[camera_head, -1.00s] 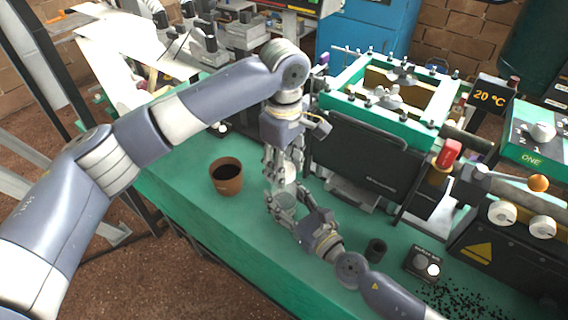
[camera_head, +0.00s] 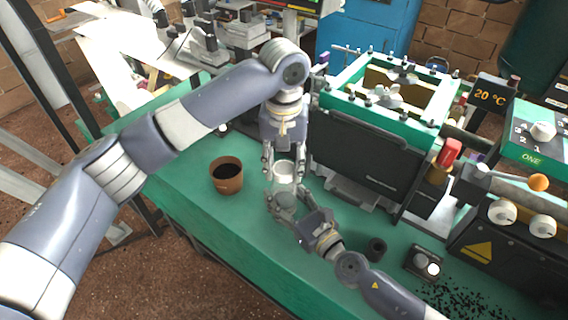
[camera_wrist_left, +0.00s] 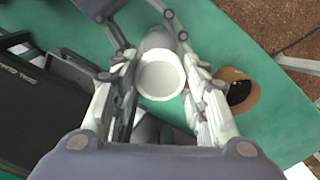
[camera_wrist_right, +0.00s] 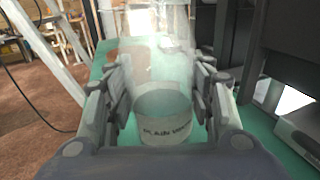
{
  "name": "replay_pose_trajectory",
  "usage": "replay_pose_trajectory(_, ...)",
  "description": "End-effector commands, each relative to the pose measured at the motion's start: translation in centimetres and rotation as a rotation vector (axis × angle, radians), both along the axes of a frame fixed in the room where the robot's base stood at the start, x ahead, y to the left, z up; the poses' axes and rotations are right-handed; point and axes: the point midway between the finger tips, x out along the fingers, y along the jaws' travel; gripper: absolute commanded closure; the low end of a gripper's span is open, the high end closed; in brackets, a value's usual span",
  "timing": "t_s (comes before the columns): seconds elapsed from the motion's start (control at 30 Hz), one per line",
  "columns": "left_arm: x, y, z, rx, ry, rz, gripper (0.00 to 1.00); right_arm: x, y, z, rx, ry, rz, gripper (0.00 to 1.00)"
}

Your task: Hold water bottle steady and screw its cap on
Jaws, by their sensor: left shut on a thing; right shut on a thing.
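The white round cap (camera_head: 284,168) is between the fingers of my left gripper (camera_head: 284,172), which is shut on it and points down from above. In the left wrist view the cap (camera_wrist_left: 160,78) shows face-on between the fingers. The clear water bottle (camera_wrist_right: 164,118) stands upright in the right wrist view, with dark print on its lower band. My right gripper (camera_wrist_right: 160,110) is shut around it from the side, low on the table. The cap is directly above the bottle; whether its thread has engaged cannot be told.
A brown pot (camera_head: 227,178) with dark contents stands left of the bottle on the green table (camera_head: 200,225). A small black cup (camera_head: 376,250) and a small box with knobs (camera_head: 424,263) are at the right, near scattered black grains. A green-framed machine (camera_head: 375,150) stands close behind.

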Motion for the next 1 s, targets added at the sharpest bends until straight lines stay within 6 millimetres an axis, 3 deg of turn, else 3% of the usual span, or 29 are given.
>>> replay_pose_trajectory(1.0, 0.13, 0.06, -0.12, 0.001, 0.000, -1.660, 0.88, -0.04, 0.03, 0.02, 0.000, 0.000, 0.001, 1.00)
